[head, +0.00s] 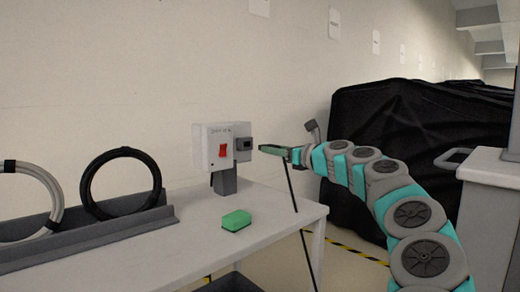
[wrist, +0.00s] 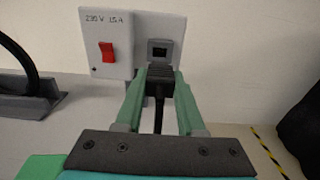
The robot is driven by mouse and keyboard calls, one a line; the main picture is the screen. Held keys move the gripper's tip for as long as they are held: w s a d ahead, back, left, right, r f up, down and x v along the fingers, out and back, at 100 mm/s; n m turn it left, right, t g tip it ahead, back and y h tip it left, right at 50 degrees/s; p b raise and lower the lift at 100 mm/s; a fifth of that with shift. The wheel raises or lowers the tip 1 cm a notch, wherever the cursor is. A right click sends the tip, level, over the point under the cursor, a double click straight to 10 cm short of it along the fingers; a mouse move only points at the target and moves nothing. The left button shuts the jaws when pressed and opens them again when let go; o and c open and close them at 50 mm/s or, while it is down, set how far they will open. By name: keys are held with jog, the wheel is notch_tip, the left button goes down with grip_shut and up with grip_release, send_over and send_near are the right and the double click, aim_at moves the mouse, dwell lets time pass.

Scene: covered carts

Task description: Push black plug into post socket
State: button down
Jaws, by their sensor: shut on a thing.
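The post socket (head: 243,143) is a dark square opening in a grey housing on the right side of a white switch box (head: 213,150). It also shows in the wrist view (wrist: 159,47). My gripper (head: 264,149) is just right of the socket, with a small gap between the fingertips and the housing. In the wrist view, its green fingers (wrist: 160,82) are shut on the black plug (wrist: 160,73). The plug's front appears just below the visible socket opening; its prongs are hidden. The black cord (head: 289,185) hangs down from the gripper.
The box stands on a grey post (head: 224,182) at the back of a white table (head: 180,235). A green block (head: 236,220) lies in front. A grey rack (head: 130,221) with coiled cables stands at left. A black covered cart (head: 400,115) is behind my arm.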

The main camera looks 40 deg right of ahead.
jog(key=shift+w+a+b, duration=0.2)
jog(key=shift+w+b, duration=0.25)
jog(key=shift+w, duration=1.85)
jog(key=shift+s, duration=0.1)
jog(key=shift+r+p, duration=0.1)
jog(key=shift+p, duration=0.3)
jog(key=shift+w+p, duration=0.4)
jog(key=shift+p, duration=0.05)
jog(key=shift+p, duration=1.55)
jog(key=shift+w+a, duration=0.15)
jog(key=shift+w, duration=1.45)
jog(key=shift+c, duration=2.2)
grip_release()
